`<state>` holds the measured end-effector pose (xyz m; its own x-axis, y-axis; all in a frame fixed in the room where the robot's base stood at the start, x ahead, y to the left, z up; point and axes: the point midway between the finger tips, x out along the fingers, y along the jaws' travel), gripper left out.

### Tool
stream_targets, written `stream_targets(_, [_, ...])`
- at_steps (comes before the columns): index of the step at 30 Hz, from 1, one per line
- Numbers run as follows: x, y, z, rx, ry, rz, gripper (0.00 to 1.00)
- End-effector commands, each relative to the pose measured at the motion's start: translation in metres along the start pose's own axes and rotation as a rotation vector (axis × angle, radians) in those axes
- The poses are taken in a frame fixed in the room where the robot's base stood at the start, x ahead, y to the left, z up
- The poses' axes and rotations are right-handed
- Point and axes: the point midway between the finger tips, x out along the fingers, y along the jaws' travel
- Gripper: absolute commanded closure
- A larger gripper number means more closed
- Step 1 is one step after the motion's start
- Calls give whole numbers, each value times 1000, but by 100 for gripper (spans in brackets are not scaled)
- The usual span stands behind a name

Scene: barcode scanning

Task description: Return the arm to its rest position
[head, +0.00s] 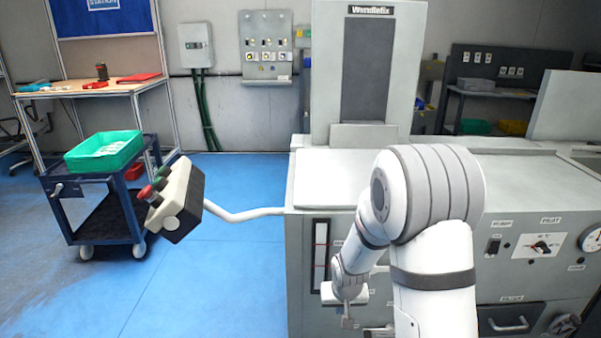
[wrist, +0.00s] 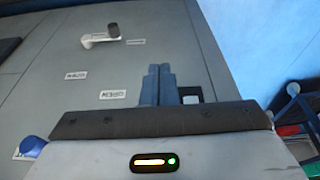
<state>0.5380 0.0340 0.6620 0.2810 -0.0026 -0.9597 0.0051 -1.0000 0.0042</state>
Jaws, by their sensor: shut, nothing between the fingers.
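My arm (head: 432,265) is white with grey bands and reaches down in front of the grey machine in the head view. My gripper (head: 348,322) hangs low, close to the machine's front, and shows small there. In the wrist view my gripper (wrist: 158,85) has its two fingers side by side and touching, with nothing between them. The machine's grey front panel (wrist: 60,100) lies behind the fingers. Whether the fingertips touch the panel cannot be told.
The grey machine (head: 320,240) fills the right, with switches, a gauge (head: 591,239) and a drawer handle (head: 510,326). A button box (head: 180,205) juts out on a bent tube. A cart (head: 110,190) with a green bin (head: 105,150) stands left. Blue floor between is clear.

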Motion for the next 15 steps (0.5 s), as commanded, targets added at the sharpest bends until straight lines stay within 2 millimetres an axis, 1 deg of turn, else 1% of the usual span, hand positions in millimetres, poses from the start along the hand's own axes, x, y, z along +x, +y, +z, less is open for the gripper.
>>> stream_targets(1, [-39, 3, -5, 2, 7, 3, 100])
stream_targets(2, [-57, 5, -5, 3, 6, 5, 100])
stream_targets(3, [-82, 8, -3, 4, 4, 8, 100])
stream_targets(5, [-116, 11, 0, 5, -1, 12, 100])
stream_targets(6, [-139, 14, 4, 5, -5, 14, 100])
stream_targets(8, [-172, 17, 10, 7, -10, 16, 100])
stream_targets(9, [-193, 19, 15, 8, -13, 17, 100])
stream_targets(11, [-224, 21, 23, 7, -18, 18, 100])
stream_targets(12, [-244, 23, 29, 7, -21, 18, 100])
stream_targets(14, [-274, 25, 40, 7, -27, 17, 100])
stream_targets(15, [-292, 26, 47, 7, -31, 16, 100])
